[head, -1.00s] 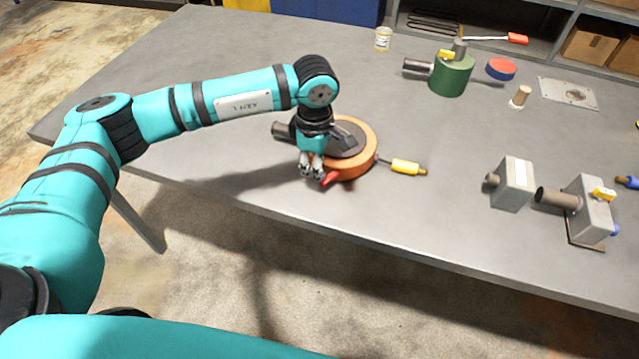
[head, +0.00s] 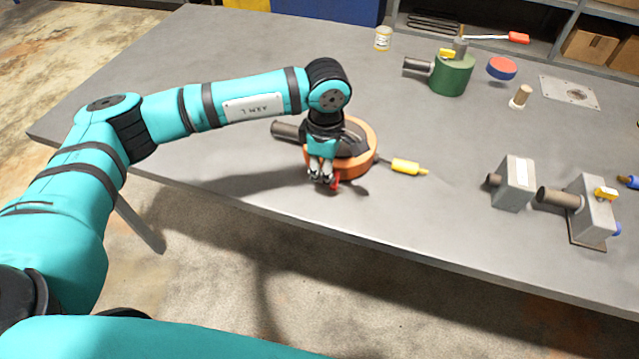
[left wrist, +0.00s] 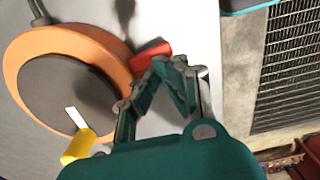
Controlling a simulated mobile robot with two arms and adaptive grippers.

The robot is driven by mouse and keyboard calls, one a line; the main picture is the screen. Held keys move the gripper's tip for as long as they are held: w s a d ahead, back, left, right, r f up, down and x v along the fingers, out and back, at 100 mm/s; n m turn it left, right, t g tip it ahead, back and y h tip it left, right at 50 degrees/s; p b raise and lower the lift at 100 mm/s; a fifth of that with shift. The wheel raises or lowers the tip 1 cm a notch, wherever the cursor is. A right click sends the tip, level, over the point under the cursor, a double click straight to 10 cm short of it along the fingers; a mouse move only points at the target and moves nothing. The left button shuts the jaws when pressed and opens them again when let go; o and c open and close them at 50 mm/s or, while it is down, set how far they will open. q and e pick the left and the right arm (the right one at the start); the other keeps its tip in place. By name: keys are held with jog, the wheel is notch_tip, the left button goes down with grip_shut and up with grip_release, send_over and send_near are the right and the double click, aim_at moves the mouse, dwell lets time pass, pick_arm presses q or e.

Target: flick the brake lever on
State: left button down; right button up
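An orange round housing (head: 371,156) with a dark top lies on the table; its rim also shows in the left wrist view (left wrist: 78,42). A short red lever (head: 336,184) sticks out at its near side and shows in the left wrist view (left wrist: 150,53). No label shows whether this is the brake lever. My left gripper (head: 322,179) points down at it, fingertips together. In the left wrist view, the fingertips (left wrist: 170,64) are right beside the red lever, which does not appear between them; contact is unclear. My right gripper is not in view.
A yellow piece (left wrist: 78,146) shows in the left wrist view. Grey blocks (head: 514,184) stand to the right, a green cylinder device (head: 451,77) at the back. The table's front edge is close to my gripper.

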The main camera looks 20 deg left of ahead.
pick_arm(q)
jog(key=shift+s+d+f, duration=0.1)
jog(key=shift+s+d, duration=0.05)
jog(key=shift+d, duration=0.05)
notch_tip(320, 180, up, 7)
jog(key=p, duration=0.2)
jog(key=shift+w+a+p, duration=0.2)
jog(key=shift+a+p, duration=0.15)
dwell(0.4)
